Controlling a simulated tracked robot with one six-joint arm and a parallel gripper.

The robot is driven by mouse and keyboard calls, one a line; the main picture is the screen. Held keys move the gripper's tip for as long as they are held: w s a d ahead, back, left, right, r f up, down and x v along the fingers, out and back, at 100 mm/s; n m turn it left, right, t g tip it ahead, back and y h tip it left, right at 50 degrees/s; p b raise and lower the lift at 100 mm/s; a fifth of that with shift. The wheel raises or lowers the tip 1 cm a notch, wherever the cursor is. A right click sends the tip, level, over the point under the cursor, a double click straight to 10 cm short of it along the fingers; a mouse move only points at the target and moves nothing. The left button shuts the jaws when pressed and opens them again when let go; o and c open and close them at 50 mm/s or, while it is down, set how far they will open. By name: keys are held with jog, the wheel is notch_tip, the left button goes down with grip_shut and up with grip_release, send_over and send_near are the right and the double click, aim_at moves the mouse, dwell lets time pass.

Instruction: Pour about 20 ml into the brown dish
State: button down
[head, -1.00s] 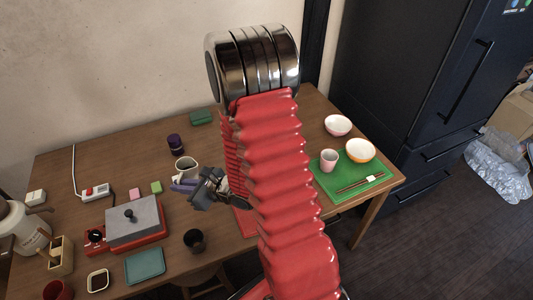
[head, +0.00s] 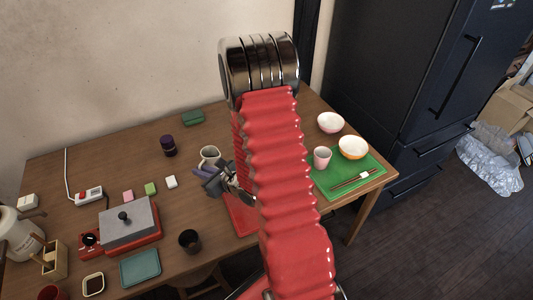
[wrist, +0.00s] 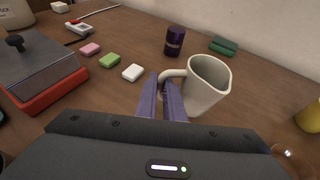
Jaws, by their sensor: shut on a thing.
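My gripper (head: 212,178) has purple fingers, which show shut on the handle of a cream mug in the wrist view (wrist: 163,98). The cream mug (wrist: 207,86) is upright or slightly tilted, its mouth upward; it also shows in the head view (head: 209,153). I cannot tell how high it is above the table, and its contents are not visible.
A dark cup (head: 190,240) and a teal tray (head: 140,268) stand near the front edge. A red-based grill (head: 127,225) lies left. Small pink, green and white blocks (head: 171,182) and a purple jar (head: 168,146) stand behind. A green mat (head: 345,186) with bowls lies right.

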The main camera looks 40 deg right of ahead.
jog(key=d+f+m+h, duration=0.1)
jog(key=d, duration=0.2)
jog(key=d+f+m+h, duration=0.1)
jog(key=d, duration=0.3)
jog(key=d+f+m+h, duration=0.1)
jog(key=d+h, duration=0.1)
jog(key=d, duration=0.2)
jog(key=shift+s, duration=0.35)
jog(key=shift+d, duration=0.1)
jog(key=shift+s+d+r+m+t+y, duration=0.2)
jog(key=shift+d+r+m+t+y, duration=0.3)
jog(key=shift+m, duration=0.3)
jog(key=s+d+r+m+t+y+p, duration=0.1)
jog(key=s+d+r+m+t+y, duration=0.1)
jog(key=d+r+m+t, duration=0.2)
notch_tip(320, 180, up, 2)
jog(key=d+m, duration=0.2)
jog(key=m, duration=0.1)
jog(key=shift+s+d+r+m, duration=0.2)
jog(key=shift+s+r+m, duration=0.05)
jog(key=shift+s+m, duration=0.15)
jog(key=shift+d+t, duration=0.15)
jog(key=shift+t, duration=0.25)
jog(key=shift+f+m+p, duration=0.1)
jog(key=shift+m+p, duration=0.3)
jog(key=shift+m, duration=0.1)
